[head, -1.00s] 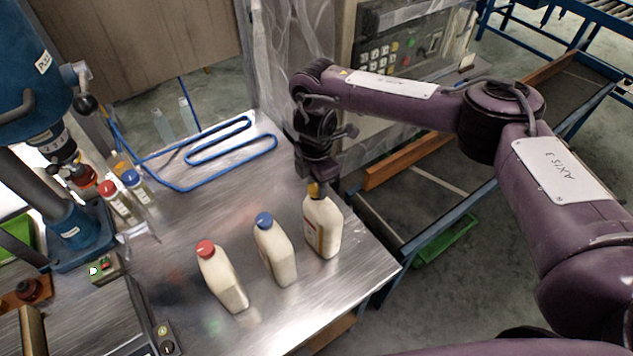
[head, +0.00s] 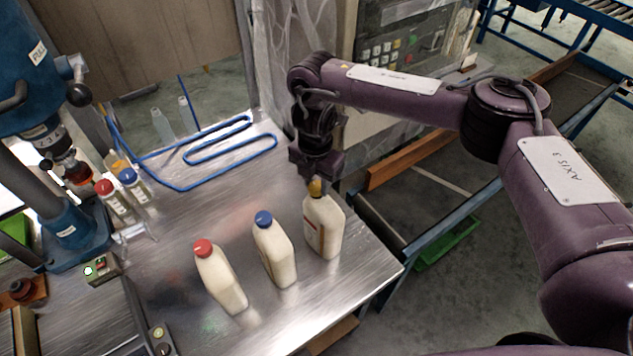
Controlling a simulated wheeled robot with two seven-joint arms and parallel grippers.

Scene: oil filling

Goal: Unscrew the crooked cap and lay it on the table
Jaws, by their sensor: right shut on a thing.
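Three cream bottles stand in a row near the right front of the metal table (head: 220,215). The right-hand bottle (head: 324,228) has an orange-yellow cap (head: 315,187), and my right gripper (head: 315,180) is shut on that cap from above. The cap is at the bottle's mouth; its tilt is hard to tell because the fingers partly cover it. The middle bottle (head: 275,252) has a blue cap (head: 263,218). The left bottle (head: 222,280) has a red cap (head: 203,247). My left gripper is not in view.
A blue bent tube or hose (head: 230,140) lies on the back of the table. A blue drill press (head: 60,230) and small capped tubes (head: 115,205) stand at the left. The table is clear between them and the bottles. A control panel (head: 395,50) stands behind my right arm.

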